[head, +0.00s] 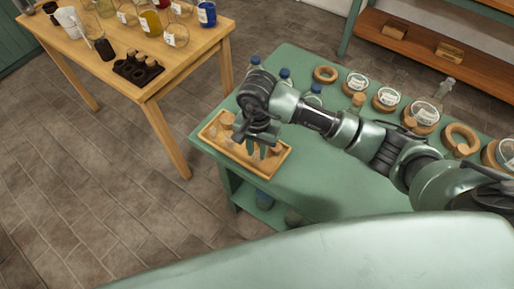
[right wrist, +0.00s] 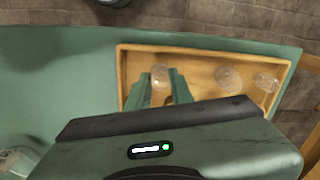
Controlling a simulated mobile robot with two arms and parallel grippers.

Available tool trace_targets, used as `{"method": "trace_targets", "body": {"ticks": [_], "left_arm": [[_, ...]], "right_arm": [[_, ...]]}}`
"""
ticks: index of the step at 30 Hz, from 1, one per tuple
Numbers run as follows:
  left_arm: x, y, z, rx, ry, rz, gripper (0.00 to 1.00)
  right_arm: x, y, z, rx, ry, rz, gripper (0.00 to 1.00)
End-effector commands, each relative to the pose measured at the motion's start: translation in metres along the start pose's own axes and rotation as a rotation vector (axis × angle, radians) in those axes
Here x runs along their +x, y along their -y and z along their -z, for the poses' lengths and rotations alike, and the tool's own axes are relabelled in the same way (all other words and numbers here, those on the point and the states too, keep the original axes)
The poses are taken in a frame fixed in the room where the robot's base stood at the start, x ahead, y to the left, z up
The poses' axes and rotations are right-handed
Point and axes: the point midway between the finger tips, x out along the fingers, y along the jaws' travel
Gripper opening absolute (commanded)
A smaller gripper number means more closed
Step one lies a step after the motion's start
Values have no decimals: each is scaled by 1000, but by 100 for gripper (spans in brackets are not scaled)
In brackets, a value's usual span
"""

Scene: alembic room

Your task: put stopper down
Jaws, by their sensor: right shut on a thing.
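A shallow wooden tray (head: 283,166) lies on the near left corner of the green table (head: 330,190). My right gripper (head: 262,147) is directly over the tray with its fingers pointing down. In the right wrist view the gripper (right wrist: 162,92) is shut on a clear round stopper (right wrist: 160,73), which shows between the fingertips inside the outline of the tray (right wrist: 200,54). I cannot tell whether this stopper touches the tray floor. Two more clear stoppers, one (right wrist: 228,78) and another (right wrist: 267,82), lie to its right in the tray. My left gripper is not in view.
Cork rings (head: 325,74) and labelled round flasks (head: 421,116) line the table's far side. Blue-topped bottles (head: 285,76) stand behind my right arm. A wooden table (head: 190,50) with glassware and a dark rack (head: 137,68) is at the left, across a floor gap.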

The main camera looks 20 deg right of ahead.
Motion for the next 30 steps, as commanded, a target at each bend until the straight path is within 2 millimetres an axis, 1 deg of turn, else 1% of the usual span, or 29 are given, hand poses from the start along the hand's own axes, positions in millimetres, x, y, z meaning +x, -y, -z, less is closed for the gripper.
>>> {"method": "trace_targets", "body": {"ticks": [5,6,7,8,17,20,21,23,25,30], "left_arm": [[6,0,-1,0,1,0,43],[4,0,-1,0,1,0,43],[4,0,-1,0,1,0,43],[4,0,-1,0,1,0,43],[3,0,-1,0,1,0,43],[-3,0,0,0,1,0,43],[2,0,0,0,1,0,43],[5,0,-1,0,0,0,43],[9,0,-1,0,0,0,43],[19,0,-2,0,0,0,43]], "right_arm": [[4,0,0,0,-1,0,0],[3,0,0,0,-1,0,30],[2,0,0,0,-1,0,38],[2,0,0,0,-1,0,44],[2,0,0,0,0,0,44],[-4,0,0,0,1,0,44],[-5,1,1,0,-2,3,44],[-14,1,1,-2,-3,4,44],[-27,1,2,-2,-6,3,44],[-65,1,2,-2,-6,5,44]]}}
